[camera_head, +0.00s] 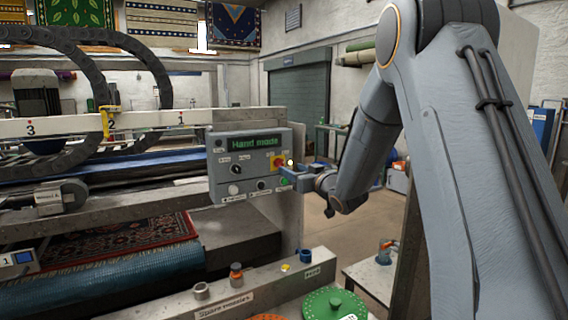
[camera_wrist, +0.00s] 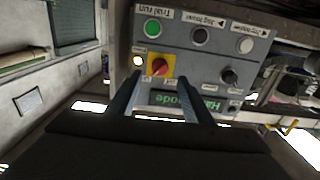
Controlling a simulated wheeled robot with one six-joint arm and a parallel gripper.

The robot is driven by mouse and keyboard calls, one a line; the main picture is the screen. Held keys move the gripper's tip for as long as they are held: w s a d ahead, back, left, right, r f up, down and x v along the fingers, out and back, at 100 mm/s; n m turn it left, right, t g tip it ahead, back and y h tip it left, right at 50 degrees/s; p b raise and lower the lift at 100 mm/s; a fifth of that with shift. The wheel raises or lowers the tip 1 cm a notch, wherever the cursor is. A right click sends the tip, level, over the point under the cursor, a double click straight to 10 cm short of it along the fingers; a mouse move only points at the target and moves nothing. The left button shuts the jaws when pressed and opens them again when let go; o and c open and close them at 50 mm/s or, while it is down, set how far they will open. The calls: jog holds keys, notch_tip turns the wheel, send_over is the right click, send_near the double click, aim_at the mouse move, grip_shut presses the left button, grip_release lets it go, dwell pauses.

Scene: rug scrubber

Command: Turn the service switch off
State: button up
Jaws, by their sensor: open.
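A grey control panel (camera_head: 250,150) shows the green display text "Hand mode" (camera_head: 254,143). On its right side is a red rotary knob on a yellow plate (camera_head: 277,161), which may be the service switch; I cannot read its label. In the wrist view, upside down, the red knob (camera_wrist: 159,67) lies just beyond and between my fingertips, its handle slanted. My gripper (camera_wrist: 160,85) is open and empty, its fingers apart in front of the panel. In the head view my gripper (camera_head: 290,172) is at the panel's right edge. Contact with the knob cannot be told.
Beside the red knob is a lit yellowish lamp (camera_wrist: 138,60). A green button (camera_wrist: 152,27), a black button (camera_wrist: 200,36), a white button (camera_wrist: 246,45) and a black selector (camera_wrist: 230,76) are close by. A ledge labelled "Spare nozzles" (camera_head: 225,304) runs below the panel.

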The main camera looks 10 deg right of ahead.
aim_at(283, 165)
jog(key=p+x, duration=0.2)
jog(key=x, duration=0.5)
jog(key=shift+f, duration=0.1)
jog(key=shift+s, duration=0.1)
jog(key=c, duration=1)
jog(key=shift+c, duration=0.2)
